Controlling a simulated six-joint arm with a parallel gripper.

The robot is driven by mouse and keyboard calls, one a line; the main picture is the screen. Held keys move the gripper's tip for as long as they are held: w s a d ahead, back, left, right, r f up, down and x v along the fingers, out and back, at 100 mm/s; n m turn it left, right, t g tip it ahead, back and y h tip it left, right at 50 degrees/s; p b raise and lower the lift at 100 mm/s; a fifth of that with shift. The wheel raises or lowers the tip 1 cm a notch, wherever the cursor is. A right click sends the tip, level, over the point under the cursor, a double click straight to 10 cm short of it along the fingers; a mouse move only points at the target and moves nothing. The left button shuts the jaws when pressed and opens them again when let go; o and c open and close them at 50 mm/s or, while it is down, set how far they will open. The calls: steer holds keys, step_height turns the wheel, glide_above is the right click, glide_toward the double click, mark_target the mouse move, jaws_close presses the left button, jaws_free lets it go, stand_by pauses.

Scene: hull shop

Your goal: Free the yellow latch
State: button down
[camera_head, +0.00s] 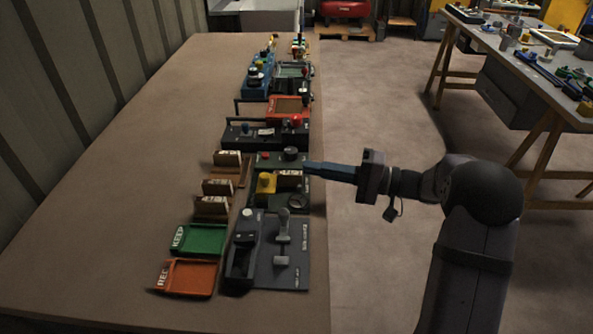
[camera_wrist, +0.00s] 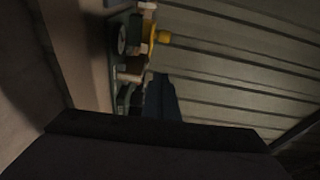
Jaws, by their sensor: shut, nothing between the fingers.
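The yellow latch (camera_head: 266,183) stands on a dark green panel (camera_head: 293,203) near the middle of the long table in the head view. In the wrist view the yellow latch (camera_wrist: 162,38) shows at the top, with its rounded end pointing right. My gripper (camera_head: 306,167) is shut and empty. Its blue fingers reach in from the right, with their tips over the panel's right side, to the right of the latch and apart from it. The wrist view shows the fingers (camera_wrist: 161,98) as a dark wedge. A wooden block (camera_head: 290,179) stands between the latch and the fingers.
A grey panel with a lever (camera_head: 283,240) lies nearer, beside a green tray (camera_head: 200,239) and an orange tray (camera_head: 188,277). Wooden card holders (camera_head: 217,187) stand left of the panel. Further back is a black box (camera_head: 262,134). The table's left side is bare.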

steer(key=shift+v, duration=2.25)
steer(key=s+a+n+g+h+p, duration=0.1)
steer(key=s, duration=0.1)
steer(key=s+a+n+g+h+p, duration=0.1)
steer(key=s+n+h, duration=0.1)
steer(key=s, duration=0.1)
steer(key=s+a+f+n+g+h+p, duration=0.1)
steer(key=s+a, duration=0.1)
steer(key=s, duration=0.1)
steer(key=shift+n+g+h, duration=0.3)
steer(key=s+n+h, duration=0.1)
steer(key=s+n+h+p, duration=0.1)
steer(key=s, duration=0.1)
steer(key=s+d+f+n+h, duration=0.1)
steer(key=s, duration=0.1)
steer(key=shift+s+f+g+h+p, duration=0.1)
steer(key=shift+s+g+h+p, duration=0.1)
steer(key=shift+g+h+p, duration=0.15)
steer(key=s+d+f+m+h+b, duration=0.55)
steer(key=s+d+f+h, duration=0.5)
steer(key=f, duration=0.45)
step_height(320, 180, up, 19)
steer(key=s+y+p, duration=0.1)
steer(key=p, duration=1.7)
steer(key=shift+s+d+p, duration=0.2)
steer(key=shift+d+p, duration=0.15)
steer(key=shift+p, duration=0.05)
